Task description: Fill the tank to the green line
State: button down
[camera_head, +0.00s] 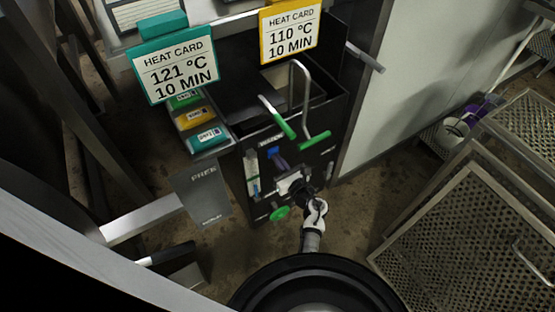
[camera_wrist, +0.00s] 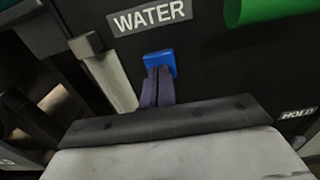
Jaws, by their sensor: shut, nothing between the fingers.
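A black panel under an open black tank (camera_head: 325,105) carries a blue water lever (camera_head: 272,152). In the wrist view the blue lever (camera_wrist: 160,62) sits under the label WATER (camera_wrist: 150,16). My gripper (camera_head: 279,160) is shut and empty, its purple-grey fingers pointing at the lever. In the wrist view my fingertips (camera_wrist: 158,72) overlap the lever's lower edge; I cannot tell if they touch it. A pale upright gauge strip (camera_head: 252,172) is left of the lever, and a pale strip also shows in the wrist view (camera_wrist: 112,80). The green line and water level cannot be made out.
Two green-ended handles (camera_head: 284,126) (camera_head: 314,140) hang by the tank. A green knob (camera_head: 280,213) is low on the panel. Teal (camera_head: 174,62) and yellow (camera_head: 290,30) heat cards stand above. Perforated metal crates (camera_head: 470,235) stand right; some floor between is clear.

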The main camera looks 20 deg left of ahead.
jog(key=shift+w+a, duration=0.15)
dwell(0.3)
